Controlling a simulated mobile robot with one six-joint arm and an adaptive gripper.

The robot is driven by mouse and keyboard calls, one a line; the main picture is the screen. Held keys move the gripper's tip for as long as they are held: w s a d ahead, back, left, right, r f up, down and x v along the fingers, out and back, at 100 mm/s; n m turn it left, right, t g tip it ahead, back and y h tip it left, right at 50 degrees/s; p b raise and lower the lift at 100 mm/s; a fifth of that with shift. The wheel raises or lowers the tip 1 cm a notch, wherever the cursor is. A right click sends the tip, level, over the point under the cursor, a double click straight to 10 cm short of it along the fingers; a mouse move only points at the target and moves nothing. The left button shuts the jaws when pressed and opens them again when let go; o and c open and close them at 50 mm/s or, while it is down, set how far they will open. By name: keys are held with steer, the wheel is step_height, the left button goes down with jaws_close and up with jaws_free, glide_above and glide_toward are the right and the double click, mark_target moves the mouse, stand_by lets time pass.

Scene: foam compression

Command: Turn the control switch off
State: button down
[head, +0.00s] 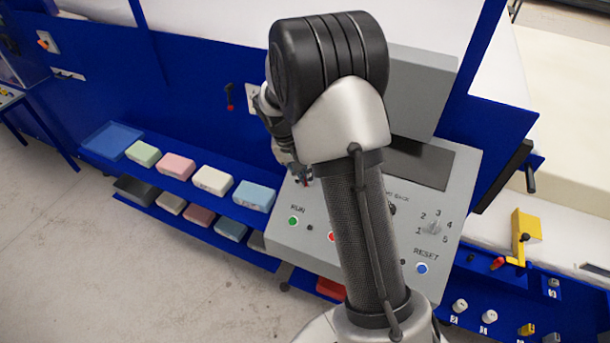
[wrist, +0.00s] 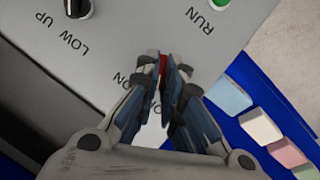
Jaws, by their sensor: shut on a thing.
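The grey control panel (head: 290,245) slopes at the centre of the head view, partly behind my arm. In the wrist view its face (wrist: 190,50) fills the top. My gripper (wrist: 165,75) is over this face, its fingers close together with a thin red piece, which I take as the control switch (wrist: 162,66), between the tips. Printed letters beside the fingers are partly covered, and the switch's base and position are hidden. In the head view my gripper (head: 303,178) shows only in part at the panel's upper left edge, beside my arm.
The panel carries a green RUN button (head: 293,221), a red button (head: 332,237), a numbered dial (head: 434,228) and a blue RESET button (head: 422,268). A black knob (wrist: 78,8) is near LOW UP. Foam blocks (head: 212,180) lie on blue shelves to the left.

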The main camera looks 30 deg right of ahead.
steer(key=shift+s+a+f+n+g+h, duration=0.1)
steer(key=shift+s+f+n+g+h, duration=0.1)
steer(key=shift+n, duration=0.3)
steer(key=shift+s+a+f+n+g+h, duration=0.1)
steer(key=shift+f+n+h, duration=0.1)
steer(key=shift+n, duration=0.3)
steer(key=c, duration=1.7)
jaws_free()
steer(key=shift+w+d, duration=0.1)
steer(key=shift+w+r, duration=0.1)
steer(key=shift+r, duration=0.05)
steer(key=shift+r, duration=0.2)
steer(key=shift+v, duration=5.8)
